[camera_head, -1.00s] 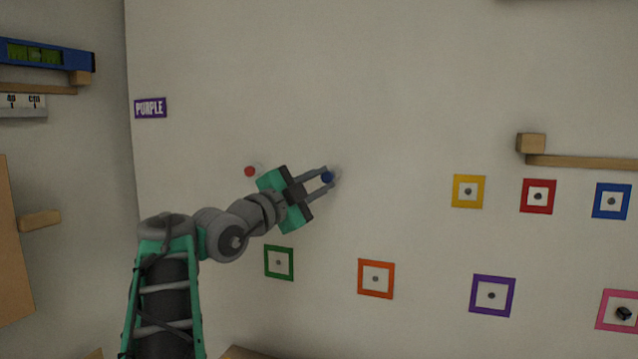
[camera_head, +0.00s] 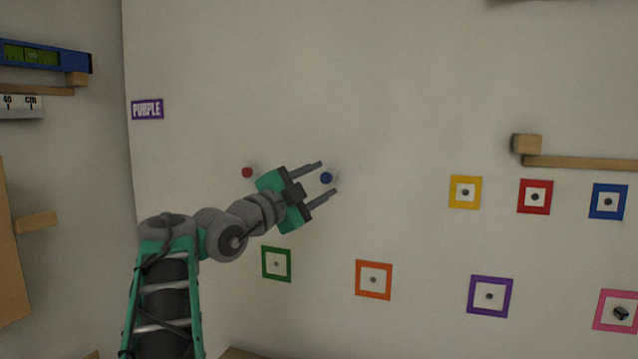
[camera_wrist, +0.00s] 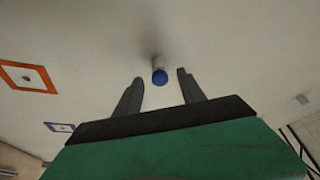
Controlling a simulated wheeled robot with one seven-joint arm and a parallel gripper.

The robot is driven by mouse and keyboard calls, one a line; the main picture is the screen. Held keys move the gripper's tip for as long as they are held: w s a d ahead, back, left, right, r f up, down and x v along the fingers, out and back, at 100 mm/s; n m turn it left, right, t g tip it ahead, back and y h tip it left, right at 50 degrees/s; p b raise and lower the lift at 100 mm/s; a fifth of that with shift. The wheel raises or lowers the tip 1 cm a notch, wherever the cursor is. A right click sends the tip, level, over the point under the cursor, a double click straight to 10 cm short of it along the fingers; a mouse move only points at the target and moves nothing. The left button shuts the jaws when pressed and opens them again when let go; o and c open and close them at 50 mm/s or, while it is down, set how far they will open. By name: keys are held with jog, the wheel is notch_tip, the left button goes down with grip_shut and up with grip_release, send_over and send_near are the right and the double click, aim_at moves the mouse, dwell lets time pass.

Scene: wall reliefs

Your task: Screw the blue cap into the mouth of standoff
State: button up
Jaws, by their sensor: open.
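The blue cap (camera_head: 327,178) is at the wall, at the outer end of a pale standoff. It also shows in the wrist view (camera_wrist: 159,77), with the pale standoff (camera_wrist: 158,62) behind it, reaching to the wall. My gripper (camera_head: 329,177) is open, its two fingers spread on either side of the cap with a gap to each. In the wrist view the cap lies between and slightly beyond the fingertips, and neither finger touches it. How deep the cap sits in the standoff's mouth I cannot tell.
A red cap (camera_head: 247,172) is on the wall left of my gripper. Coloured square frames, such as the green one (camera_head: 276,264) and the orange one (camera_head: 374,280), are on the wall below and right. A wooden ledge (camera_head: 580,162) sticks out at right.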

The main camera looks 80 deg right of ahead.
jog(key=b+v, duration=0.2)
jog(key=v, duration=0.5)
jog(key=shift+a+b, duration=0.25)
jog(key=shift+b, duration=0.05)
jog(key=shift+w, duration=0.15)
